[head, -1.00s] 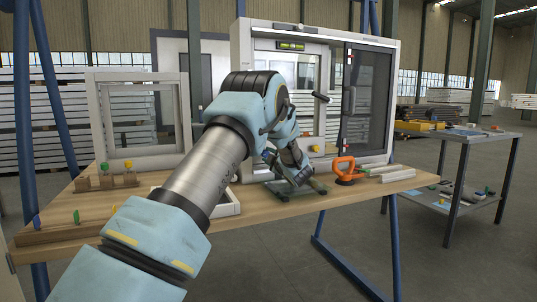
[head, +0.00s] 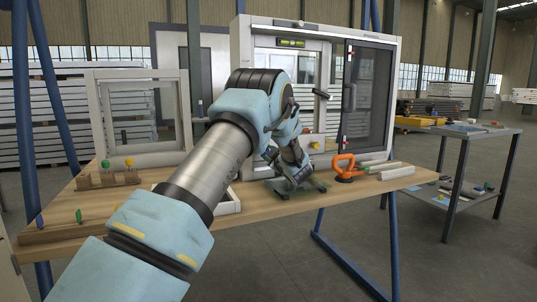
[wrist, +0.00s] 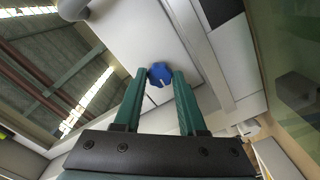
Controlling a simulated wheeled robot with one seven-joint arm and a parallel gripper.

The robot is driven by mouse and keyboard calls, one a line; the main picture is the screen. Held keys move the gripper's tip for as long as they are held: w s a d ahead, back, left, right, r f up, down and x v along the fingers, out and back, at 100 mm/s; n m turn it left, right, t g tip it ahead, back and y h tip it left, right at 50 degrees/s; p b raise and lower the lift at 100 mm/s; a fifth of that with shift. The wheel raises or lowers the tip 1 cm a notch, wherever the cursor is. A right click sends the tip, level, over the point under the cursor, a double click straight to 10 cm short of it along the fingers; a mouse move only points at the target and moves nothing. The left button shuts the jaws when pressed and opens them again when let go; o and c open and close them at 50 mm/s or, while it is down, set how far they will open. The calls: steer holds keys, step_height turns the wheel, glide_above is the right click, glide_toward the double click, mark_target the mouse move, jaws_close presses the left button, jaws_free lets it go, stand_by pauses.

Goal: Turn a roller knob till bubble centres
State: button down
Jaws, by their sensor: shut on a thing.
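A blue roller knob (wrist: 161,75) sits in the wrist view between the fingertips of my gripper (wrist: 160,80), against a pale frame surface. My gripper is shut on the knob, with one green finger on each side. In the head view my arm hides the knob and the grip.
A dark-glazed sash (head: 367,95) stands open at the right of the frame. An orange suction lifter (head: 343,165) and white strips (head: 397,172) lie on the wooden bench (head: 270,212). Blocks with coloured knobs (head: 106,178) stand at left. A grey side table (head: 470,132) is at right.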

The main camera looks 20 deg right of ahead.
steer(key=shift+c, duration=2.4)
jaws_free()
steer(key=s, duration=0.3)
steer(key=s+d+b, duration=0.1)
steer(key=s, duration=0.6)
steer(key=shift+s+d, duration=0.25)
steer(key=shift+s, duration=0.15)
